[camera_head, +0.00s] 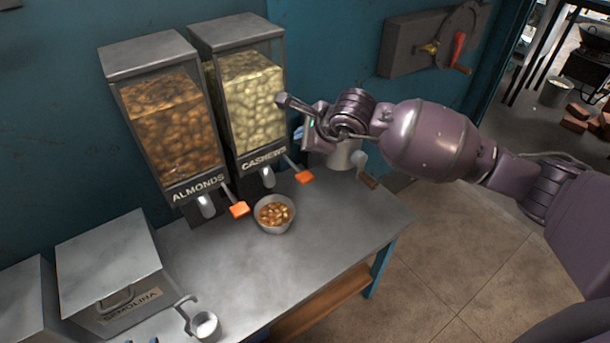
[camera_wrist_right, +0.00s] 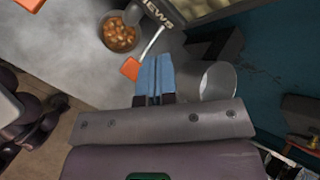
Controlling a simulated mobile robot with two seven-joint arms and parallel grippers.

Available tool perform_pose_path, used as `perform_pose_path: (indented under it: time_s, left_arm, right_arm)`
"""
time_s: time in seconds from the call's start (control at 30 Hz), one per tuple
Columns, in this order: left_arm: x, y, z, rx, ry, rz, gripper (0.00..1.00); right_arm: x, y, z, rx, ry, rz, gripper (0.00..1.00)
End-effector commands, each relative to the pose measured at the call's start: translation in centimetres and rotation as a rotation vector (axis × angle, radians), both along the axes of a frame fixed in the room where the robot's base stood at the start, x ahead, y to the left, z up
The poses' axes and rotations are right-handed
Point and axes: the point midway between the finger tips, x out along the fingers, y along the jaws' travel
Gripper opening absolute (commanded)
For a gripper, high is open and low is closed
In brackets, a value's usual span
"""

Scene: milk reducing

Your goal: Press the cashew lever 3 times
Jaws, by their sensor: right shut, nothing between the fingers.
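The cashew dispenser (camera_head: 252,105) stands on the metal table against the wall, right of the almond dispenser (camera_head: 168,125). Its cashew lever (camera_head: 304,176) is a thin rod with an orange paddle, sticking out at the lower right; the paddle also shows in the right wrist view (camera_wrist_right: 131,68). My right gripper (camera_wrist_right: 154,62) is shut and empty, with its blue fingertips close beside the lever; contact cannot be told. In the head view, the right gripper (camera_head: 298,132) is above the lever, partly hidden by its own wrist. Small blue tips at the bottom edge may be my left gripper (camera_head: 141,341).
A bowl of nuts (camera_head: 274,215) sits below the dispensers; the almond lever (camera_head: 239,209) is left of it. A metal pot (camera_head: 343,155) stands behind my right gripper. A semolina box (camera_head: 110,265) and a small white-filled cup (camera_head: 205,325) are at left. The table's front right is clear.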

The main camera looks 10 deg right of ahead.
Motion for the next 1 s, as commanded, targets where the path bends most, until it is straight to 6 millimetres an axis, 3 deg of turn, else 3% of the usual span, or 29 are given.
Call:
perform_pose_path:
  time_s: [0.53,0.7,1.0]
  left_arm:
    - [-0.1,0.0,-2.2,0.0,0.005,0.0,0.43]
    - [-0.3,0.0,-3.9,-0.001,0.014,-0.001,0.43]
    - [-0.4,0.0,-4.5,0.0,0.018,0.0,0.43]
  right_arm:
    - [0.0,0.0,-6.0,-0.001,0.003,-0.001,0.0]
    - [0.0,0.0,-7.9,0.001,0.003,0.001,0.0]
    - [0.0,0.0,-8.4,0.0,0.0,0.0,0.0]
